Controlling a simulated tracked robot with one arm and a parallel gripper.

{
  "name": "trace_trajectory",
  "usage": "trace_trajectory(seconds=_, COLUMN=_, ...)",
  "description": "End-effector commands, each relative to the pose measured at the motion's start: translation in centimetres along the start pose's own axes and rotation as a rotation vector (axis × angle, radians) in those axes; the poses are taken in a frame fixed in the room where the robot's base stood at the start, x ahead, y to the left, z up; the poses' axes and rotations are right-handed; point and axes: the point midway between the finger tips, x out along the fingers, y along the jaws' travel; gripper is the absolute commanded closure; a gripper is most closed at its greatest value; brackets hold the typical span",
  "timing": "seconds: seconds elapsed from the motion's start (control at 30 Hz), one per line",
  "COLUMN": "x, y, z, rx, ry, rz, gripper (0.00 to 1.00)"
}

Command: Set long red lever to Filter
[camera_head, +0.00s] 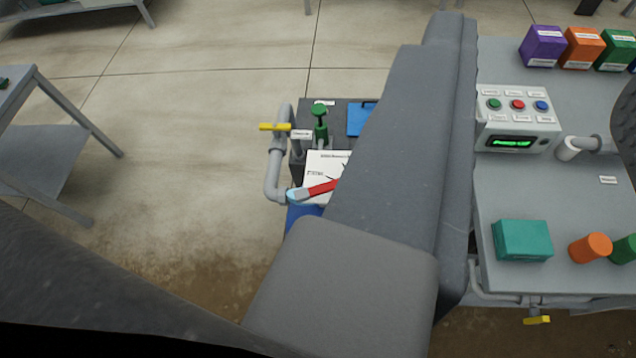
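The long red lever (322,187) lies over a white dial plate (318,163) left of the picture's middle. Its pale blue tip (295,195) points to the lower left. Its right end is hidden behind my grey arm. The plate has a small printed word at its left edge, which looks like Filter, just above the lever. The lever is below that word, not in line with it. The rest of the plate is hidden by my arm. I cannot make out my gripper's fingers.
A green valve knob (319,112), a yellow handle (275,127) and a grey pipe (272,175) stand close to the plate. At right, a grey bench (520,190) bears a button box (518,118), a teal box (522,240) and coloured blocks.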

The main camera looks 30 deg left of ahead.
Motion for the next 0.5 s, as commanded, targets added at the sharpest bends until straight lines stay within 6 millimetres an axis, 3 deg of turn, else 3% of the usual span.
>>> trace_trajectory(seconds=0.13, x=0.4, y=-0.4, z=-0.1, rx=0.002, ry=0.006, rz=-0.012, gripper=0.58)
trace_trajectory(seconds=0.23, x=1.9, y=-1.9, z=-0.7, rx=0.013, ry=0.034, rz=-0.057, gripper=0.58)
trace_trajectory(seconds=0.5, x=10.6, y=-11.3, z=-3.3, rx=0.138, ry=0.201, rz=-0.28, gripper=0.58)
